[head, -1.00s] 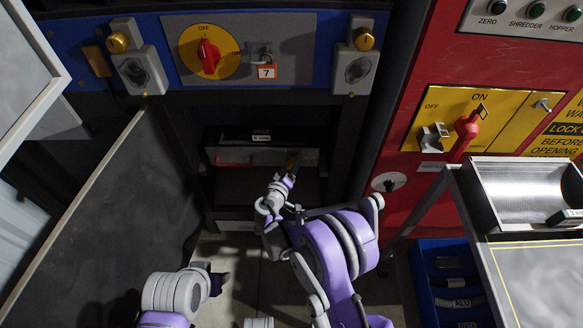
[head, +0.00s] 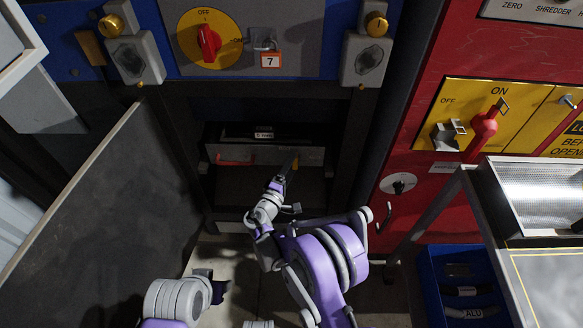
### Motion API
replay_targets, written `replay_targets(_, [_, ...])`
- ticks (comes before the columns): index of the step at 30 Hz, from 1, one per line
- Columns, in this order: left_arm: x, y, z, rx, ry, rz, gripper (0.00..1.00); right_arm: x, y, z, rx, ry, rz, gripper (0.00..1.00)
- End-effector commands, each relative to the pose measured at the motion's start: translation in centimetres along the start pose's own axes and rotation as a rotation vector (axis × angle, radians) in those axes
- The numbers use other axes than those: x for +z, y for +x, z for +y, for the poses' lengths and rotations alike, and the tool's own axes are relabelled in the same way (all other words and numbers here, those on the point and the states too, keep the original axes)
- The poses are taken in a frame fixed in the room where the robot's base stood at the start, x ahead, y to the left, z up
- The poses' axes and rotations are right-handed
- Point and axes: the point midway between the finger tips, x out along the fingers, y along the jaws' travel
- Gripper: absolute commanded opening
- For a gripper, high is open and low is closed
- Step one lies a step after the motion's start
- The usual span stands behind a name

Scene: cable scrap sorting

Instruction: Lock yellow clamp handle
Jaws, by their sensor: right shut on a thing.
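The yellow clamp handle (head: 295,165) shows only as a small yellow bit at the right end of a dark drawer-like box (head: 300,155) inside the machine's lower opening. My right gripper (head: 289,168) reaches up to it from below and is shut on it. The gripper and shadow hide most of the handle, so its angle is unclear. My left gripper (head: 219,289) is low in the view, left of my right arm and away from the box. Its fingers are dark and their gap is not clear.
A dark panel (head: 110,190) slants along the left. Above the opening are a red rotary switch (head: 208,43) and a padlock with tag 7 (head: 270,60). A red cabinet (head: 440,60), a metal tray (head: 540,200) and a blue bin (head: 440,290) stand at the right.

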Motion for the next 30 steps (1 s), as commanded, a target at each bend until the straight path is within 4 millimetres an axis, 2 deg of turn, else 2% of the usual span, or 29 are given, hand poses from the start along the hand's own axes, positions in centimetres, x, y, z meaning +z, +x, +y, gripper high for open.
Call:
replay_targets(17, [0.05,0.22,0.0,0.0,0.0,-0.001,0.5,-0.03,-0.01,-0.03,0.013,-0.032,0.0,0.22])
replay_targets(18, [0.05,0.22,0.0,0.0,0.0,-0.001,0.5,-0.03,-0.01,-0.03,0.013,-0.032,0.0,0.81])
replay_targets(21, [0.05,0.22,0.0,0.0,0.0,-0.001,0.5,-0.02,-0.01,-0.03,0.013,-0.032,0.0,0.99])
replay_targets(30, [0.04,0.16,0.0,0.0,0.0,0.0,0.5,-0.06,-0.33,-0.03,0.012,-0.03,0.001,1.0])
